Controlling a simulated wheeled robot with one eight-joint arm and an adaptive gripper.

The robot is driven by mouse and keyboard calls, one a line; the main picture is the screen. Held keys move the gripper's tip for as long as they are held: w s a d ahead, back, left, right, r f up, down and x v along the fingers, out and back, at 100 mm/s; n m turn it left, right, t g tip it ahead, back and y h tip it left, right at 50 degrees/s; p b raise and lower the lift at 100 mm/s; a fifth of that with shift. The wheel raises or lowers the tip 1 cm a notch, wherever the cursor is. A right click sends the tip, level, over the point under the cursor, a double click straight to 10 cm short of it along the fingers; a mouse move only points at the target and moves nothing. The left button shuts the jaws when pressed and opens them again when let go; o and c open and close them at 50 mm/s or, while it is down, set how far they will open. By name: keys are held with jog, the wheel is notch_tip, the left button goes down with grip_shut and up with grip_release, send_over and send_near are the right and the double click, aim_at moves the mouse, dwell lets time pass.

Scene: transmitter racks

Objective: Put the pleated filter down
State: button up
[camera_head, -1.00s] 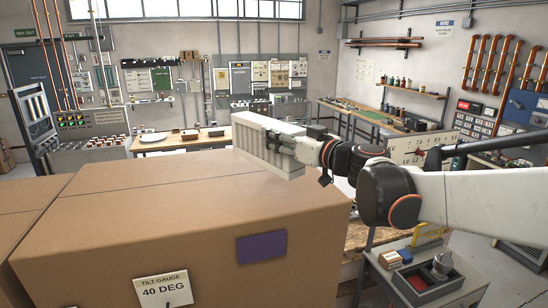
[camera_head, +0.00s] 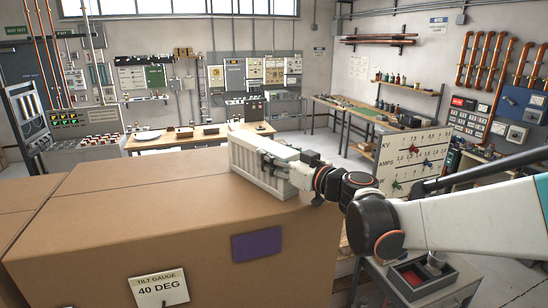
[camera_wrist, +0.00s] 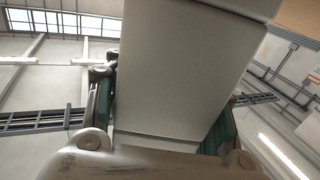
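The pleated filter (camera_head: 256,166) is a white, ribbed rectangular block. In the head view it stands upright on its long edge at the far right part of the big cardboard box (camera_head: 130,205), its lower edge at or very near the box top; I cannot tell if it bears on it. My gripper (camera_head: 284,167) reaches in from the right and is shut on the filter's right end. In the wrist view the filter's plain pale side (camera_wrist: 180,75) fills the middle, between the two green-padded fingers (camera_wrist: 165,125). The finger contact is partly hidden.
The box top is clear left of the filter. A purple patch (camera_head: 257,245) and a tilt gauge card (camera_head: 159,288) are on its front. A grey cart with a red-lined tray (camera_head: 412,280) stands at the lower right. Workbenches (camera_head: 200,138) line the back.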

jog(key=shift+o, duration=1.3)
jog(key=shift+d+r, duration=0.1)
jog(key=shift+r, duration=0.05)
jog(key=b+v, duration=0.2)
jog(key=v, duration=1)
jog(key=shift+s, duration=0.1)
